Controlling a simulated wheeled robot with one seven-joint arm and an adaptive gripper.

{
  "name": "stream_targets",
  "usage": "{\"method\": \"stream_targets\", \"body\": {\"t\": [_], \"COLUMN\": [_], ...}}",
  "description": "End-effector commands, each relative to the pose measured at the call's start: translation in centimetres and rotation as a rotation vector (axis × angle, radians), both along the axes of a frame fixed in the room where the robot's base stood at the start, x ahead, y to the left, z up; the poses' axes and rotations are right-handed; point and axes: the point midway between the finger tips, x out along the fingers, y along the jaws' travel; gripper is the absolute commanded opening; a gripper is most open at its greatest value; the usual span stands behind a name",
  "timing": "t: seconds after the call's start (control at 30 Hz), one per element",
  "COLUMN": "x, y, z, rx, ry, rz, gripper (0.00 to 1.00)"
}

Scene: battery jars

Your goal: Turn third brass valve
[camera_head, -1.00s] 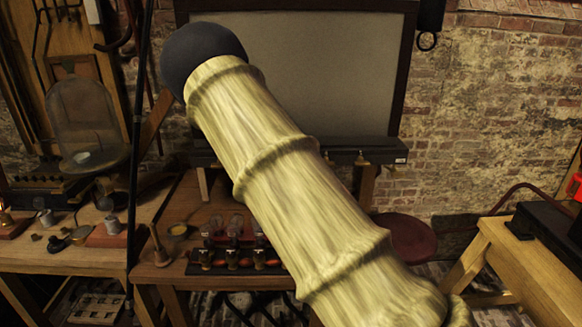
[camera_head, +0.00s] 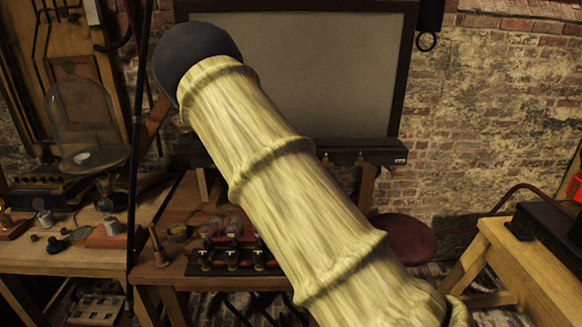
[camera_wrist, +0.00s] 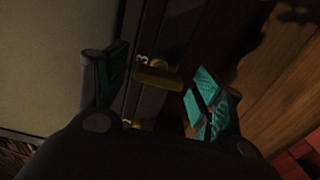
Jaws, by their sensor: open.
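In the wrist view, a brass valve (camera_wrist: 158,78) sticks out from a dark rail (camera_wrist: 150,103) beside the number 3. My gripper (camera_wrist: 162,66) is open, with one teal-padded finger on each side of this valve. The valve lies between the fingers, nearer the right one, and I see no clear contact. Another number and a small brass part show lower on the rail, partly hidden by my gripper. In the head view, the black rail (camera_head: 382,151) runs under a grey board, with small brass valves below it. My arm hides much of the rail, and my gripper is not visible there.
The framed grey board (camera_head: 330,75) stands against the brick wall. A wooden bench below holds several jars and a dark stand with brass parts (camera_head: 232,258). A glass bell jar (camera_head: 85,120) stands at left, a red stool (camera_head: 405,238) and a wooden table (camera_head: 535,265) at right.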

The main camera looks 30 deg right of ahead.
Motion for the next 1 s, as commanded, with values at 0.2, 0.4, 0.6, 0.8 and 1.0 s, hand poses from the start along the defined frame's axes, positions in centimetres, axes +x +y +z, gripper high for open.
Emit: {"method": "stream_targets", "body": {"t": [0.2,0.4,0.6,0.8,1.0], "x": [-3.3,-6.3,-8.3,-9.0,-9.0], "y": [2.1,3.9,5.0,5.4,5.4], "z": [0.0,0.0,0.0,0.0,0.0], "rx": [-0.001,-0.001,0.001,0.0,0.0], "ry": [0.003,0.002,0.001,0.0,0.0], "rz": [0.0,0.001,0.0,-0.001,-0.001], "gripper": [0.68,0.68,0.68,0.68,0.68]}}
